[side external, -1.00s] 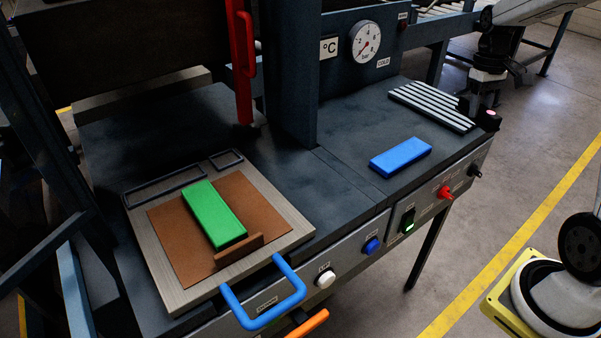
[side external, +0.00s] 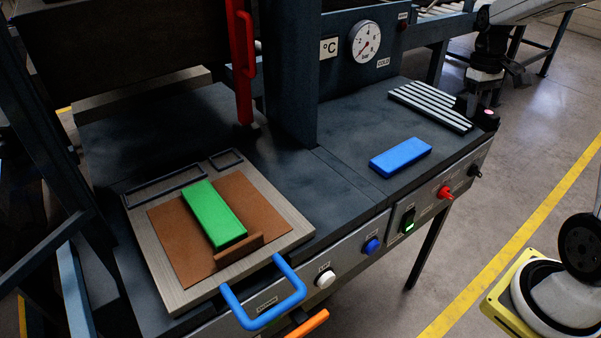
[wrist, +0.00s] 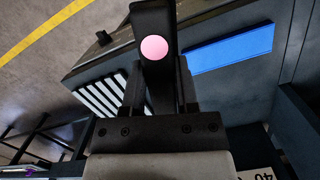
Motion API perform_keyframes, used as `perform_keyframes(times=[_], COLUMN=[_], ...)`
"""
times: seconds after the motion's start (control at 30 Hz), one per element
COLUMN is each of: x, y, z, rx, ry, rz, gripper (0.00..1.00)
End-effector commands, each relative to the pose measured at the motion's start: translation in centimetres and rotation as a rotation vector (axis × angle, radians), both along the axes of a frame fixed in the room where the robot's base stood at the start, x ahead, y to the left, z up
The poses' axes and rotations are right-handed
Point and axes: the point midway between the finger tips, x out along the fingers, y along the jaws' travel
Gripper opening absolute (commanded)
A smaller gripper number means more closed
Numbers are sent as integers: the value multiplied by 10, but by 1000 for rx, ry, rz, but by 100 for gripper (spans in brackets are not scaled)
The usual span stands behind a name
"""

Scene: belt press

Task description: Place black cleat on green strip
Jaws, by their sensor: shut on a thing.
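The green strip (side external: 214,213) lies on a brown sheet (side external: 174,238) on the grey tray plate at the left of the side external view, its top bare. My gripper (side external: 478,104) is at the far right corner of the bench, beside the slatted rack. It is shut on the black cleat (side external: 487,119), a dark block with a round pink dot on it. In the wrist view the cleat (wrist: 153,75) sits between the two fingers of my gripper (wrist: 160,90). Whether the cleat touches the bench I cannot tell.
A blue block (side external: 400,157) lies on the bench between my gripper and the green strip. A rack with several pale slats (side external: 432,107) is close to my gripper. A dark column (side external: 291,80) and a red handle (side external: 242,70) stand behind. A brown bar (side external: 239,249) crosses the strip's near end.

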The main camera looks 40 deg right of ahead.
Motion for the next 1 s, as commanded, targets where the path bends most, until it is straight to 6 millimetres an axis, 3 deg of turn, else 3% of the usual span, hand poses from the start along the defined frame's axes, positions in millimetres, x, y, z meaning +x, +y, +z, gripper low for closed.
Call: perform_keyframes(times=[0.17,0.37,0.7,1.0], x=[15,39,79,101], y=[16,49,124,200], z=[2,5,13,21], rx=[-1,0,0,-1], ry=[-1,-1,-1,-3], rz=[143,422,1002,1531], gripper=[0,0,0,0])
